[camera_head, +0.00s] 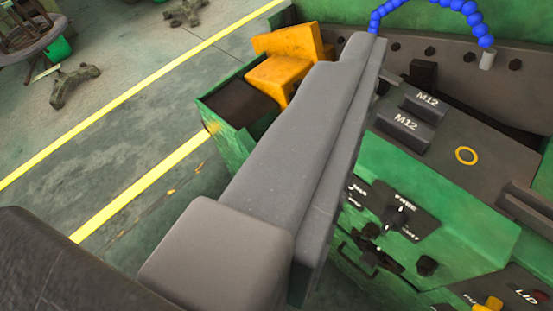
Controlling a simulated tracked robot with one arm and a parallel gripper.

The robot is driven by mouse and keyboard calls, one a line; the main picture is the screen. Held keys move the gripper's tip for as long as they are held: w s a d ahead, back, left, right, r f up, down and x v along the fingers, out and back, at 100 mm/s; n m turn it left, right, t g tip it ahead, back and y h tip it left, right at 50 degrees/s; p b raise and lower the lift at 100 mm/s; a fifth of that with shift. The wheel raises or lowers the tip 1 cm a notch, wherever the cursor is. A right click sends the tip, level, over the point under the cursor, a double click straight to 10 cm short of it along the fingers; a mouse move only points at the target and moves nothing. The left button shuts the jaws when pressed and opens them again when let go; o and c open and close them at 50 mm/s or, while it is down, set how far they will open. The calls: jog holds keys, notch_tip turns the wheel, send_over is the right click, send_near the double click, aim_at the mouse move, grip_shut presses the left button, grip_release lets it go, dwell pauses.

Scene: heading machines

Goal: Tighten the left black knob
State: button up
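My gripper (362,52) is the large grey shape crossing the middle of the view, its far end at the top near the blue hose. I see it from the side, and its finger gap does not show. Right of it, on the green machine front, a black rotary knob (396,215) sits on a dark plate with white lettering. Below it is another black control (374,257), and a small round black knob (427,266) is to its right. My gripper is apart from these in the picture and hides the panel to their left. Which one is the left black knob is unclear.
An orange-yellow block (283,62) stands over a green bin behind my gripper. A yellow knob (489,304) shows at bottom right.

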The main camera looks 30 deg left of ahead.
jog(key=w+a+f+y+p, duration=0.1)
jog(key=w+a+f+y, duration=0.1)
jog(key=w+a+f, duration=0.7)
jog(key=w+a+f+y+p, duration=0.1)
jog(key=w+a+f, duration=0.5)
jog(key=a, duration=0.5)
jog(key=w+a+f+m+h+p, duration=0.1)
jog(key=a+f+h, duration=0.15)
jog(key=f, duration=0.45)
jog(key=w+a+f+m+h, duration=0.15)
jog(key=a+f, duration=0.25)
jog(key=f, duration=0.4)
jog(key=s+d+f+t+h+p, duration=0.1)
jog(key=s+d+f+h, duration=0.1)
jog(key=s+f+h, duration=0.45)
jog(key=s+d+f+h+p, duration=0.1)
jog(key=s+f, duration=0.2)
jog(key=f, duration=0.6)
jog(key=shift+y, duration=0.25)
jog(key=shift+p+x, duration=0.35)
jog(key=shift+x, duration=6.5)
jog(key=shift+f, duration=0.15)
